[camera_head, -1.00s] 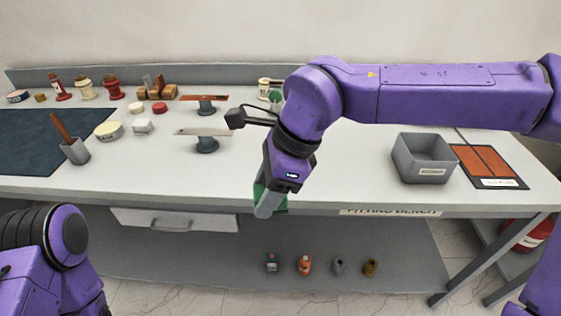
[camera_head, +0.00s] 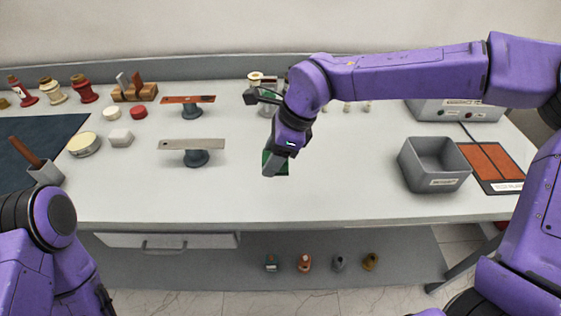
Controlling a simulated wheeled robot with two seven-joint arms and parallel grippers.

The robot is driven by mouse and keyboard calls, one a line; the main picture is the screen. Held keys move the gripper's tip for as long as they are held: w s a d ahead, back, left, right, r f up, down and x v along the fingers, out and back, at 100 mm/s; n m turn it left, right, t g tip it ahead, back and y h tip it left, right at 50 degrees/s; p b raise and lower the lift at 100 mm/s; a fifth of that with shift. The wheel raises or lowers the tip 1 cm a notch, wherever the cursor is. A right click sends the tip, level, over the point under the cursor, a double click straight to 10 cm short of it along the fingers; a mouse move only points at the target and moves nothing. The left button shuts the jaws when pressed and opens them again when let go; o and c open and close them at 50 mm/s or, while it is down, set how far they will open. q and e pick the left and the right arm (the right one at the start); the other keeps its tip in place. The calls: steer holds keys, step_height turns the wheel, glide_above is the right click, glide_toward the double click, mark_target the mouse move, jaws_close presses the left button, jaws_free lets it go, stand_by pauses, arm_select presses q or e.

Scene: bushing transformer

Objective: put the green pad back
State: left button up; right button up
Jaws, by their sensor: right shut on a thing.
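The green pad (camera_head: 280,168) is partly hidden behind the fingers of my right gripper (camera_head: 270,168), which is shut on it. The gripper points down over the front middle of the white bench (camera_head: 340,190). I cannot tell whether the pad touches the bench top. My left arm shows at the lower left, but its gripper is out of view.
A grey bin (camera_head: 436,165) and a dark tray with orange pads (camera_head: 490,162) are on the right. Two stands with flat bars, one grey (camera_head: 192,144) and one red (camera_head: 188,100), stand left of the gripper. A grey box (camera_head: 455,110) is behind the bin. The middle front is clear.

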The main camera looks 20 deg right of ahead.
steer(key=w+d+f, duration=0.1)
steer(key=w+f, duration=0.1)
steer(key=f, duration=0.1)
steer(key=w+d+f+p, duration=0.1)
steer(key=f, duration=0.1)
steer(key=shift+w+d+f, duration=0.25)
steer(key=shift+w+d, duration=0.05)
step_height(320, 180, down, 3)
steer(key=shift+d+r+p, duration=0.1)
steer(key=shift+d+p, duration=0.05)
steer(key=shift+p, duration=0.15)
steer(key=shift+w+f, duration=0.1)
steer(key=shift+f, duration=0.25)
steer(key=shift+f, duration=0.2)
steer(key=o, duration=0.9)
steer(key=shift+r, duration=0.1)
steer(key=shift+o, duration=0.2)
